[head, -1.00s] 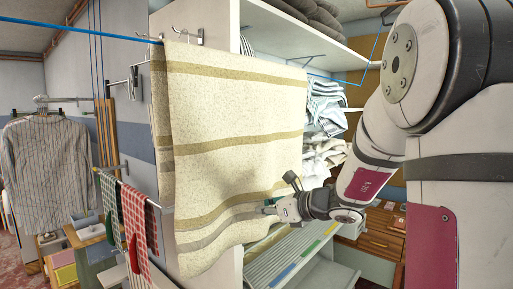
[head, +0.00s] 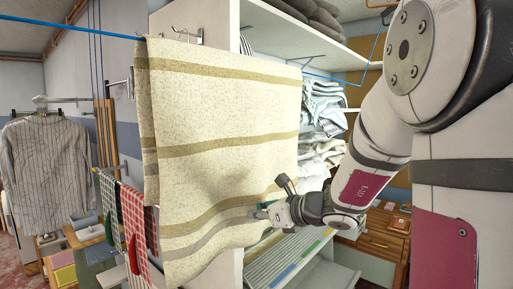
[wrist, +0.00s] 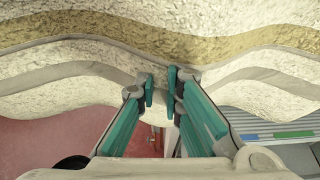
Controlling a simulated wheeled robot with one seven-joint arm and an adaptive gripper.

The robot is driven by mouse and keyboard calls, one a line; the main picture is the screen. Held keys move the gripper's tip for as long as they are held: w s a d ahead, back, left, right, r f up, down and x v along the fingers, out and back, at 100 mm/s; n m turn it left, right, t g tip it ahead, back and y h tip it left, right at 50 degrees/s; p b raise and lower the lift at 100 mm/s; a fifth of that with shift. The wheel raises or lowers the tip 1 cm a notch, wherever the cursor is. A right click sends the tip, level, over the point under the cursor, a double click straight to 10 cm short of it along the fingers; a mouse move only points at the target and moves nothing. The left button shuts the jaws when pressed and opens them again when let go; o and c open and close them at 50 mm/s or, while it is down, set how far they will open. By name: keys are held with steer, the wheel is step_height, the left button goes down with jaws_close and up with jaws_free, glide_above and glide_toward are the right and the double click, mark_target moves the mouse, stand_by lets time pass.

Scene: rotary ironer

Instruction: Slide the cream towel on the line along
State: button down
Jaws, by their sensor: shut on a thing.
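The cream towel (head: 225,130) with tan and grey stripes hangs over the blue line (head: 75,35) in the head view. It fills the middle of the picture, and its lower part is pulled into folds at my gripper. My gripper (head: 262,213) is at the towel's lower right, near the grey stripe. In the wrist view the towel (wrist: 60,75) spans the top, and my gripper's teal fingers (wrist: 160,88) are shut on a pinch of its lower edge. The exact grip on the cloth is partly hidden.
White shelves (head: 345,62) with folded laundry (head: 322,110) stand behind and right of the towel. Red and green checked cloths (head: 135,230) hang close to its lower left. A striped shirt (head: 45,170) hangs further left. A wooden drawer unit (head: 385,235) stands at the right.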

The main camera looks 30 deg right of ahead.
mark_target(209, 230)
steer(key=shift+s+a+b, duration=0.1)
steer(key=shift+s+a, duration=0.2)
steer(key=shift+a, duration=0.55)
steer(key=shift+s+a+b, duration=0.15)
steer(key=shift+s+a, duration=0.15)
steer(key=shift+a, duration=0.55)
steer(key=shift+s+a+b, duration=0.1)
steer(key=shift+s+a, duration=0.2)
steer(key=shift+a, duration=0.55)
steer(key=shift+a, duration=0.1)
steer(key=shift+s+a+b, duration=0.15)
steer(key=shift+s+a, duration=0.2)
steer(key=shift+a, duration=0.55)
steer(key=shift+s+a+b, duration=0.2)
steer(key=shift+s+a, duration=0.15)
steer(key=shift+a, duration=0.6)
steer(key=shift+s+a+b, duration=0.15)
steer(key=shift+s+a, duration=0.2)
steer(key=shift+a, duration=0.55)
steer(key=shift+a, duration=0.1)
